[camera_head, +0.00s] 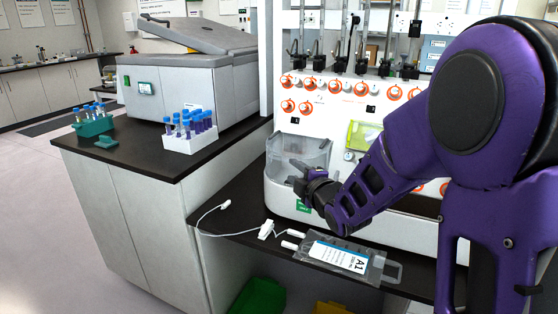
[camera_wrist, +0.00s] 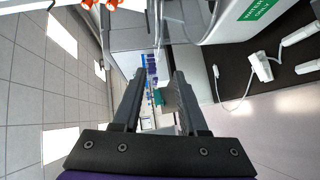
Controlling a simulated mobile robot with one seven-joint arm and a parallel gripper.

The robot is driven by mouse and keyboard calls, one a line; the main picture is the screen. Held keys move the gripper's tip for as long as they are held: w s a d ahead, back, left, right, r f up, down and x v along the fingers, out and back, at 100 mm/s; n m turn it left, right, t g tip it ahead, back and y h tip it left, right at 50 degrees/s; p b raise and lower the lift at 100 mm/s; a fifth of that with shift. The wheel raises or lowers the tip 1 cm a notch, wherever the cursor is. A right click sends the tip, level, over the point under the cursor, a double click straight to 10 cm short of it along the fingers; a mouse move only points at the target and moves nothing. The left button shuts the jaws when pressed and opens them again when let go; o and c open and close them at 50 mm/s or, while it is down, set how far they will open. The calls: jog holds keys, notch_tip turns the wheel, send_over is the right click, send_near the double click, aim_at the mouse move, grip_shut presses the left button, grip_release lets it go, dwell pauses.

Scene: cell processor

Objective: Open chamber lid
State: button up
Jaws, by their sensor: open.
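The white cell processor (camera_head: 325,110) has orange-ringed knobs on its front. A clear, smoky chamber lid (camera_head: 312,148) sits at its lower left and looks closed, though my gripper partly covers it. My gripper (camera_head: 296,174) is in front of this chamber, with its fingers pointing left; I cannot tell whether they touch it. In the wrist view, my gripper (camera_wrist: 160,75) has its two fingers apart with nothing held between them. The clear chamber wall (camera_wrist: 188,22) shows at the top of that view, beyond the fingertips.
A bag labelled A1 (camera_head: 340,257) with white tubing lies on the dark counter below my arm. On the left bench stand a white tube rack (camera_head: 190,143), a teal rack (camera_head: 92,127) and a grey machine (camera_head: 185,85) with its top raised. Green and yellow bins sit below.

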aim_at(280, 160)
jog(key=x, duration=1.1)
jog(key=shift+w+f, duration=0.1)
jog(key=shift+w, duration=0.15)
jog(key=shift+c, duration=0.2)
grip_shut()
dwell(0.7)
